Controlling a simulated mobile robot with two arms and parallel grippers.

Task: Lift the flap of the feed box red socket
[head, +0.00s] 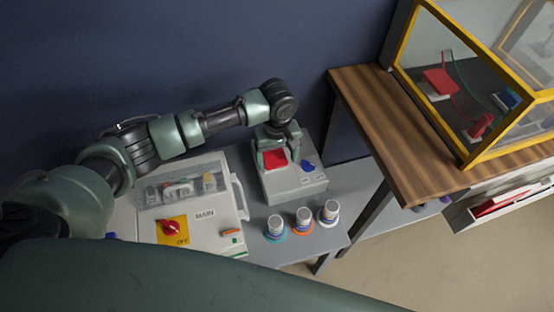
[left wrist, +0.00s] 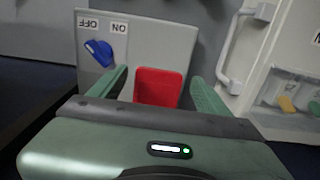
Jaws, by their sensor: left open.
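The feed box (head: 296,184) is a grey box on the grey table, and it also shows in the left wrist view (left wrist: 160,45). Its red socket flap (head: 275,159) is on the top face at the left, and in the left wrist view the red flap (left wrist: 157,88) sits between my fingers. A blue switch (head: 307,166) is beside it. My left gripper (head: 277,158) is open over the red flap, with one green finger on each side. Whether the fingers touch the flap I cannot tell. My right gripper is not in view.
The MAIN box (head: 205,236) with a red switch (head: 170,228), clear cover and white handle (head: 240,196) stands left of the feed box. Several capped plugs, one orange-ringed (head: 303,220), stand in front. A wooden table (head: 385,125) with a yellow-framed case (head: 480,155) is at right.

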